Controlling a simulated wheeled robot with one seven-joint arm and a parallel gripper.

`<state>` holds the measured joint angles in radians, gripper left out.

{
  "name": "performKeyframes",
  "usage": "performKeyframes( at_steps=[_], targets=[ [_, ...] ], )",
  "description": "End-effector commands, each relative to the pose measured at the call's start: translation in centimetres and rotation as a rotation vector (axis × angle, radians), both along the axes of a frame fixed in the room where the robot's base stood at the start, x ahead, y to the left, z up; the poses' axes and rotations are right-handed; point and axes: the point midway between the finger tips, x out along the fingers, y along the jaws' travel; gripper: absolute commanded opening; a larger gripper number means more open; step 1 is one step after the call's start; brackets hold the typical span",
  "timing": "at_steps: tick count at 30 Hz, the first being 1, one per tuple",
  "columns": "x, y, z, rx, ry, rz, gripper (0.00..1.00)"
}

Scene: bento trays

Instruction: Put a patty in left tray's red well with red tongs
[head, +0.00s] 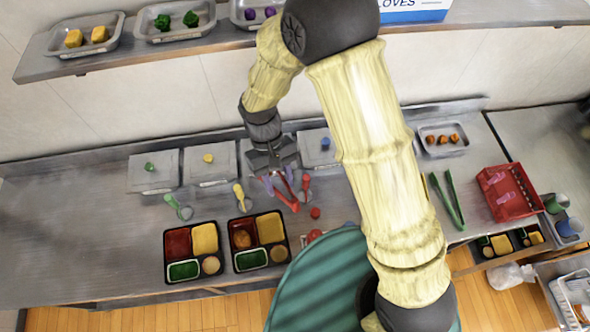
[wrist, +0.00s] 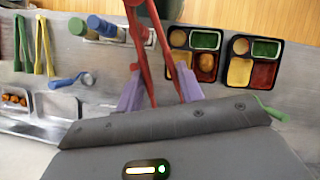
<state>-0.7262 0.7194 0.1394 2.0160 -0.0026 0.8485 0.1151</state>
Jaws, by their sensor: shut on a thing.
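My gripper (head: 275,168) is shut on the red tongs (head: 290,193), which hang above the counter. In the wrist view, its purple fingers grip the tongs (wrist: 142,45); the tips run toward the top edge, and I see no patty between them. The left tray (head: 167,263) has an empty red well (head: 178,241); this tray is on the right in the wrist view (wrist: 283,60). The right tray (head: 233,262) holds a brown patty (head: 241,239) in its red well; that patty also shows in the wrist view (wrist: 207,61). Both trays have yellow and green wells.
A metal pan with orange-brown pieces (head: 442,139) sits at the back right. Green tongs (head: 456,197) and a red basket (head: 510,192) are further right. Green (head: 178,207) and yellow (head: 240,196) utensils lie behind the trays. My arm hides part of the counter.

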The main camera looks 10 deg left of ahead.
Motion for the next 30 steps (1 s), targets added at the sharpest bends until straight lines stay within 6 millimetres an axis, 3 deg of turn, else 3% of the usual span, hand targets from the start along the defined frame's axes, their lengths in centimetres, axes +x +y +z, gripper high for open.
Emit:
performKeyframes(
  at_steps=[30],
  targets=[
    [-12.7, 12.9, 0.0, 0.002, 0.000, 0.004, 0.01]
  ],
)
